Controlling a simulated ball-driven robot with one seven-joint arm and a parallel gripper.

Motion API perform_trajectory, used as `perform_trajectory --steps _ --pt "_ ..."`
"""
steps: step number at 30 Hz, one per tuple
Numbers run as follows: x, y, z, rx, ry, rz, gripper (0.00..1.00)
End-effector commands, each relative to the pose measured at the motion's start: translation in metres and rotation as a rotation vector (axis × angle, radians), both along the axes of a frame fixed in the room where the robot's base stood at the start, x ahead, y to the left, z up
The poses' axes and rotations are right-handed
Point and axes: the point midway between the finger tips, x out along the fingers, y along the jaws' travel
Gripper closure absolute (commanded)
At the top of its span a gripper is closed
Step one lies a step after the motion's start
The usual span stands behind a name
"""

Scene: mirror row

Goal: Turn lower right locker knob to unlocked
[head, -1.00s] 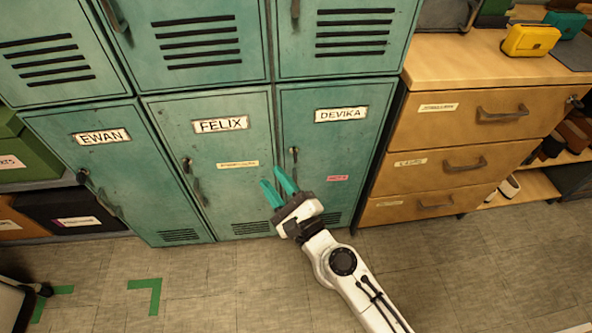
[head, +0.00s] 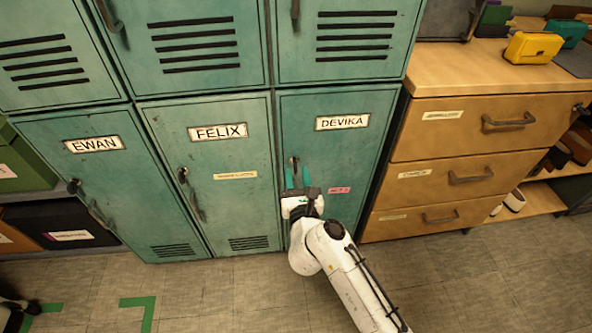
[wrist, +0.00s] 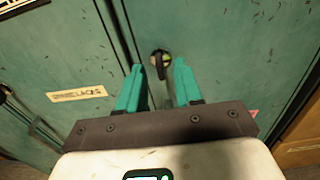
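The lower right locker, labelled DEVIKA (head: 342,122), is a closed green door. Its small dark knob (head: 294,161) is at the upper left of the door, above a door handle that is mostly hidden by my gripper. In the wrist view the knob (wrist: 159,66) has a dark lever pointing down on a round plate with a yellowish-green patch. My gripper (head: 298,178) is just below and in front of the knob. Its two teal fingers are apart, with the knob's lever seen between and slightly beyond the tips (wrist: 157,82). Nothing is held; whether the fingers touch the knob cannot be told.
The FELIX locker (head: 217,132) and its knob (head: 183,174) are to the left, the EWAN locker (head: 93,145) beyond. A wooden drawer cabinet (head: 470,100) with protruding handles stands on the right. The floor (head: 235,300) in front of the lockers is clear.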

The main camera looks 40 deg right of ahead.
Motion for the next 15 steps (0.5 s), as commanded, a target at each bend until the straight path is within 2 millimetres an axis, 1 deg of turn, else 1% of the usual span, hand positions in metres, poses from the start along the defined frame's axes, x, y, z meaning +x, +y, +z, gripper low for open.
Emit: perform_trajectory --steps 1,6,15 --pt "0.007 -0.004 0.000 -0.001 0.000 -0.001 0.65" --pt "0.019 -0.011 0.000 -0.001 -0.001 0.001 0.65" --pt "0.022 -0.012 0.000 -0.002 0.001 0.001 0.65"
